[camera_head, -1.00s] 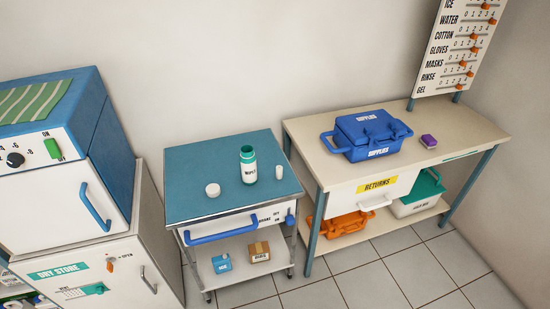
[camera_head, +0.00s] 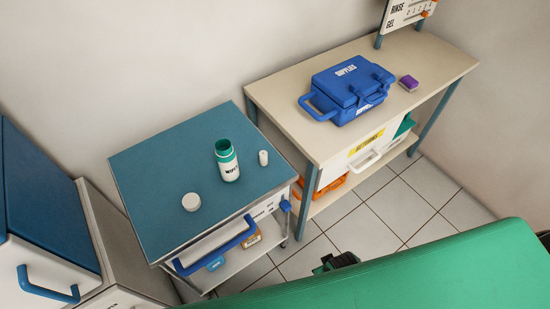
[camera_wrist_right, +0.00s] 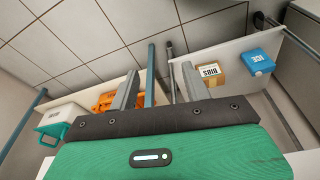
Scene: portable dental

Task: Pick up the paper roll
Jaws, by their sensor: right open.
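A small white upright cylinder (camera_head: 263,158), possibly the paper roll, stands on the blue cart top (camera_head: 150,170), right of the open white-and-green wipes bottle (camera_head: 228,160). A short white round piece (camera_head: 190,202) lies nearer the front; whether it is a lid or a roll is unclear. My right gripper (camera_wrist_right: 159,70) is open and empty in the right wrist view, with floor and lower shelves beyond it. In the head view my green right arm fills the lower right, away from the cart top. My left gripper is out of view.
A blue supplies case (camera_head: 345,92) and purple block (camera_head: 409,82) sit on the beige table (camera_head: 270,95) at right. The cart has a blue front handle (camera_head: 215,247). A bibs box (camera_wrist_right: 209,73) and a blue ice box (camera_wrist_right: 258,62) sit on its lower shelf.

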